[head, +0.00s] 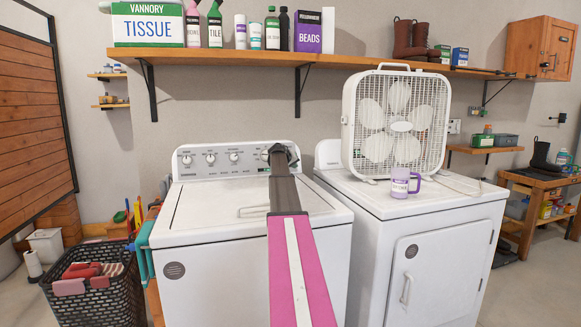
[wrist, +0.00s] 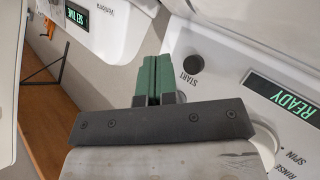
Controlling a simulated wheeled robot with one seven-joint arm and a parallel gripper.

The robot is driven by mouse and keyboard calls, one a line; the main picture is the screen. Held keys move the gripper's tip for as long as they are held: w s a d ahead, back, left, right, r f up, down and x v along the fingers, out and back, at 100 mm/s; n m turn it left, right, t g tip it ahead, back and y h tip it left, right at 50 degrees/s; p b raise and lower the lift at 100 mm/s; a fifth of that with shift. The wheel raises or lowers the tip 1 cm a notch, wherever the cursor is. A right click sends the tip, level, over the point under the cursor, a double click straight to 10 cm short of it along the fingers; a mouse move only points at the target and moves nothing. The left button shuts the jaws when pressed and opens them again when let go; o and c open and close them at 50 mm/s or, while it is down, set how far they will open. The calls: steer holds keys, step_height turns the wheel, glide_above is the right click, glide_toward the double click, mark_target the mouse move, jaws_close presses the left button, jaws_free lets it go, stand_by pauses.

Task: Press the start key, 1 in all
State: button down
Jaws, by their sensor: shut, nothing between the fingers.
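The start key is a round dark knob-like button (wrist: 193,65) with the word START printed beside it on the white panel in the wrist view. A green-lettered display (wrist: 283,98) on that panel reads READY. My gripper (wrist: 151,78) has its two green fingers shut together and empty. Its tips are to the left of the start key in the wrist view, with a gap between them in the picture; I cannot tell how far they are from the panel surface. In the head view my arm reaches to the control panel (head: 219,161) of the left white washer (head: 230,275), and its end hides part of the panel.
A shelf (head: 220,55) with bottles and boxes runs above. A laundry basket (head: 95,300) stands at the left.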

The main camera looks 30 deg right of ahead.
steer(key=shift+w+d+f, duration=0.15)
steer(key=shift+w+f, duration=0.05)
steer(key=shift+w, duration=0.4)
steer(key=shift+w+d+f, duration=0.1)
steer(key=shift+w+f, duration=0.1)
steer(key=shift+w, duration=0.35)
steer(key=shift+w+d+f, duration=0.15)
steer(key=shift+w+f, duration=0.05)
steer(key=shift+w, duration=0.4)
stand_by(0.7)
steer(key=shift+w+d+f, duration=0.1)
steer(key=shift+w, duration=0.3)
steer(key=shift+w+d+f, duration=0.1)
steer(key=shift+w+f, duration=0.05)
steer(key=shift+w, duration=0.2)
stand_by(0.6)
steer(key=shift+s, duration=0.1)
stand_by(0.3)
steer(key=shift+s+a+r, duration=0.2)
steer(key=shift+s+r, duration=0.05)
steer(key=shift+s, duration=0.4)
steer(key=shift+s+a+r, duration=0.2)
steer(key=shift+s+r, duration=0.05)
steer(key=shift+s, duration=0.55)
steer(key=shift+s+a+r, duration=0.15)
steer(key=shift+s+r, duration=0.15)
steer(key=shift+s, duration=0.45)
steer(key=shift+s+a+r, duration=0.2)
steer(key=shift+s+r, duration=0.05)
steer(key=shift+s, duration=0.55)
